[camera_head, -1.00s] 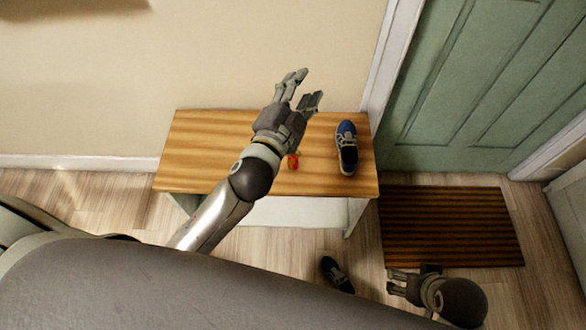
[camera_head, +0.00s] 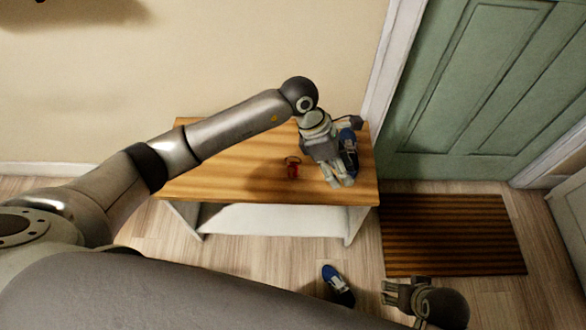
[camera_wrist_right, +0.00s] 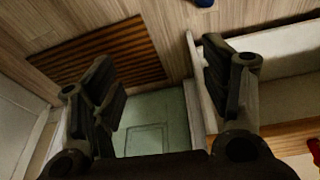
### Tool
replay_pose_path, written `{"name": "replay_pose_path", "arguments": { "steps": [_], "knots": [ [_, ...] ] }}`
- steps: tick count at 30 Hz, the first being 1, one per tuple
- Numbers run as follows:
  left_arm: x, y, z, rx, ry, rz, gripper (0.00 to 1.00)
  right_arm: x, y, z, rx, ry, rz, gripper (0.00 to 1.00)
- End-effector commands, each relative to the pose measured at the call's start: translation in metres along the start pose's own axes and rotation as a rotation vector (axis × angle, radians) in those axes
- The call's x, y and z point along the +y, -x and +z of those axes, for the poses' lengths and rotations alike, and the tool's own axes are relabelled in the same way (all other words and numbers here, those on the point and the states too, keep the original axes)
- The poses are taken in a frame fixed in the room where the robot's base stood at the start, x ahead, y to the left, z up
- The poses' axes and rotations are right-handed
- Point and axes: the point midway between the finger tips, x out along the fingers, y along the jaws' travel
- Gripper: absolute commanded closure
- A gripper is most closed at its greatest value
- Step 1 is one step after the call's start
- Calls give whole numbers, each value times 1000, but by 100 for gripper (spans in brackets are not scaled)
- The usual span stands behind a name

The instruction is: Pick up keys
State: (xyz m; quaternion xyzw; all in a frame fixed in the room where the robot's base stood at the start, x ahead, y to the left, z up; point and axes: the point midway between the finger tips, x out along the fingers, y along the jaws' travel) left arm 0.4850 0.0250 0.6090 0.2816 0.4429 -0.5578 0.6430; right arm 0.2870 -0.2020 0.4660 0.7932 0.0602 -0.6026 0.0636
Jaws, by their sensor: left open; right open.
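The keys (camera_head: 292,169), a small red item with a dark ring, lie on the wooden bench (camera_head: 230,175) right of its middle. A red piece, likely the keys (camera_wrist_right: 314,148), shows at the right edge of the right wrist view. My left gripper (camera_head: 343,182) is open, pointing down over the right part of the bench. It is right of the keys, beside the blue shoe (camera_head: 349,145), which it partly covers. My right gripper (camera_head: 388,293) is open and low near the floor, in front of the doormat; its spread fingers show in the right wrist view (camera_wrist_right: 165,100).
A second blue shoe (camera_head: 336,283) lies on the floor in front of the bench. A striped doormat (camera_head: 450,235) lies before the green door (camera_head: 480,100). The wall (camera_head: 200,60) stands behind the bench. The bench's left part is clear beneath my arm.

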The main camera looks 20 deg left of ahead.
Motion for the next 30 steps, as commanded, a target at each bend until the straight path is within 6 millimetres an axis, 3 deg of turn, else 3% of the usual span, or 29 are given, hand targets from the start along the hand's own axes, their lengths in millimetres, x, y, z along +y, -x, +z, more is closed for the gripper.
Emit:
{"name": "replay_pose_path", "arguments": {
  "steps": [3,6,10,18,25,30],
  "knots": [
    [34,20,-52,251,-28,76,57,0,-6,1,-2,0,-1,29],
    [51,37,-79,387,-31,112,57,-1,-9,2,-3,1,-1,29],
    [59,44,-96,466,-27,130,57,-1,-9,2,-2,1,-1,29],
    [64,9,-116,473,-26,129,57,1,14,-2,11,-1,1,29],
    [67,-6,-125,472,-26,130,57,1,26,-4,15,-2,3,29],
    [71,-26,-142,471,-24,128,57,2,43,-6,27,-3,4,29]
  ]
}}
